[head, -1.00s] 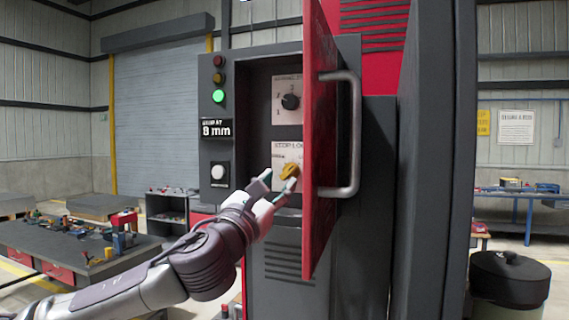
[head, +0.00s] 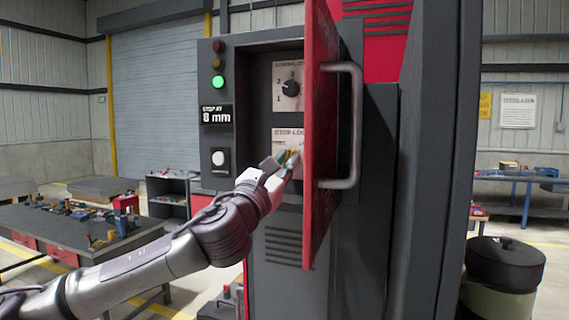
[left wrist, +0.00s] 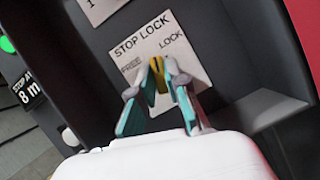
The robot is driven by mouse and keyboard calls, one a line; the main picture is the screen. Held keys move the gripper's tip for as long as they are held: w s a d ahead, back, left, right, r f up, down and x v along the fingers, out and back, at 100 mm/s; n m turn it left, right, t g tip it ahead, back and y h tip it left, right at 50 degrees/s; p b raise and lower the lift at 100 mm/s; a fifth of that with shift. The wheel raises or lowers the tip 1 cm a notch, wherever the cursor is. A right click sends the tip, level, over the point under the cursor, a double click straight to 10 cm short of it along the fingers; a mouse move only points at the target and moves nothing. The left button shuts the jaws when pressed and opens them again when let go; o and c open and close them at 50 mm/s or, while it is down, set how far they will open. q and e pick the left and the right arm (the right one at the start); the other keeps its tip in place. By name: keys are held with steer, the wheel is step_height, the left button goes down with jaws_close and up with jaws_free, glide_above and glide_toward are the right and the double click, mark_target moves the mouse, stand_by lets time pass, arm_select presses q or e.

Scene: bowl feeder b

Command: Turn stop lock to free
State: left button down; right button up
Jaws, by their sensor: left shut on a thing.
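The stop lock is a yellow knob (left wrist: 158,75) on a white plate (left wrist: 163,48) marked STOP LOCK, with FREE at the left and LOCK at the right. The plate also shows inside the recessed grey control box in the head view (head: 287,136). My left gripper (left wrist: 160,82) has its teal-padded fingers on either side of the knob, shut on it. The knob's pointing direction is hard to tell because the fingers cover part of it. In the head view my left gripper (head: 287,160) mostly hides the knob. My right gripper is not in view.
The open red door (head: 320,130) with its grey handle (head: 350,130) stands just right of my left gripper. A black selector dial (head: 291,88) sits above the lock plate. A lit green lamp (head: 218,82) and a white button (head: 219,158) are on the box's left face.

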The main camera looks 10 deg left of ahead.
arm_select(q)
steer(key=shift+n+y, duration=0.4)
steer(key=shift+n, duration=0.1)
steer(key=n+y+b, duration=0.1)
steer(key=n, duration=0.1)
steer(key=shift+d+f+n+t+b, duration=0.1)
steer(key=shift+n+t+b, duration=0.2)
steer(key=shift+b, duration=0.05)
steer(key=n+y+b, duration=0.1)
steer(key=n+y, duration=0.1)
steer(key=n, duration=0.2)
steer(key=shift+d, duration=0.1)
steer(key=n+y+b, duration=0.1)
steer(key=n+y, duration=0.2)
steer(key=n, duration=0.2)
steer(key=shift+b, duration=0.35)
steer(key=shift+s+d+r+n+g+y+b, duration=0.15)
steer(key=shift+n+y, duration=0.35)
steer(key=shift+n, duration=0.65)
steer(key=shift+w+a+r+n+g+y+b, duration=0.1)
steer(key=shift+n+g+y+b, duration=0.3)
steer(key=shift+n, duration=0.75)
steer(key=shift+n+y, duration=0.3)
steer(key=c, duration=1.2)
jaws_free()
steer(key=shift+o, duration=0.2)
